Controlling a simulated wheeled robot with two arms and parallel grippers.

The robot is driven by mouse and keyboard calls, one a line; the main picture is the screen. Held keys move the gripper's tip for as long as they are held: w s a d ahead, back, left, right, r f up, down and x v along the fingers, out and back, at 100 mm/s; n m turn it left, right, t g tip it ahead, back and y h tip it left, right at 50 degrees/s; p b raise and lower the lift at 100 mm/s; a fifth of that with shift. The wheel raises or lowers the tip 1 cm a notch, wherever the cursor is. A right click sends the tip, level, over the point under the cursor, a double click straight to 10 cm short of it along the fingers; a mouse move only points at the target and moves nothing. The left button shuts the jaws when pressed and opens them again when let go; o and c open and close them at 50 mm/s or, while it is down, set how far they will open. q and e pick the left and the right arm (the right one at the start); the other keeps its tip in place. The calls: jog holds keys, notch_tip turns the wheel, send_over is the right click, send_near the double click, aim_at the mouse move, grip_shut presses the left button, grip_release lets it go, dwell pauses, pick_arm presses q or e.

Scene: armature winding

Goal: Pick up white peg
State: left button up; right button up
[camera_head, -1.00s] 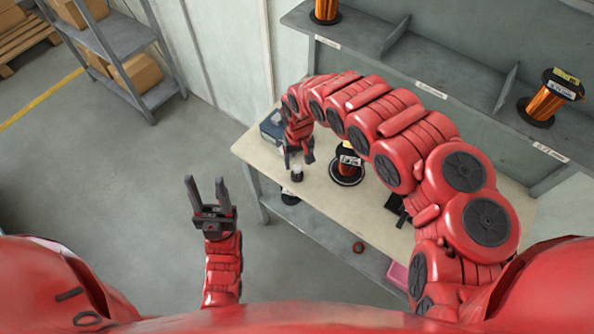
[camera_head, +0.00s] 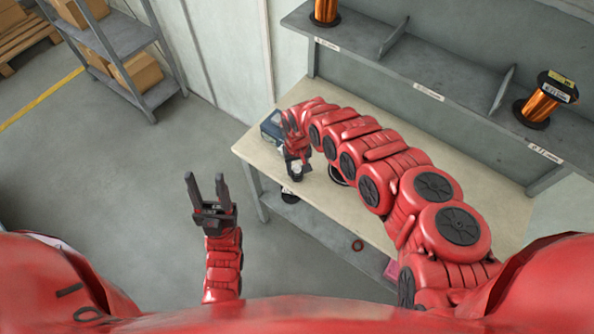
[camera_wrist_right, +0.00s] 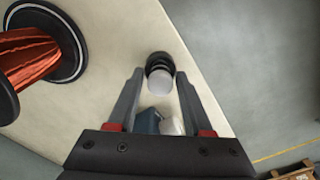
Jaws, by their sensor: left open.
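The white peg (camera_wrist_right: 160,82) shows in the right wrist view as a short white cylinder with a black part at its far end, close to the table edge. My right gripper (camera_wrist_right: 160,74) is open, with one finger on each side of the peg near the fingertips. I cannot tell whether the fingers touch it. In the head view my right gripper (camera_head: 295,172) is low over the table's left end and mostly hides the peg. My left gripper (camera_head: 206,178) is open and empty, raised over the floor left of the table.
The table (camera_head: 330,205) carries a copper wire spool (camera_wrist_right: 35,60) beside my right gripper; my right arm largely hides it in the head view. A blue box (camera_head: 270,127) stands at the back left corner. A grey shelf (camera_head: 430,75) with spools is behind.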

grip_shut()
jog(key=shift+r, duration=0.15)
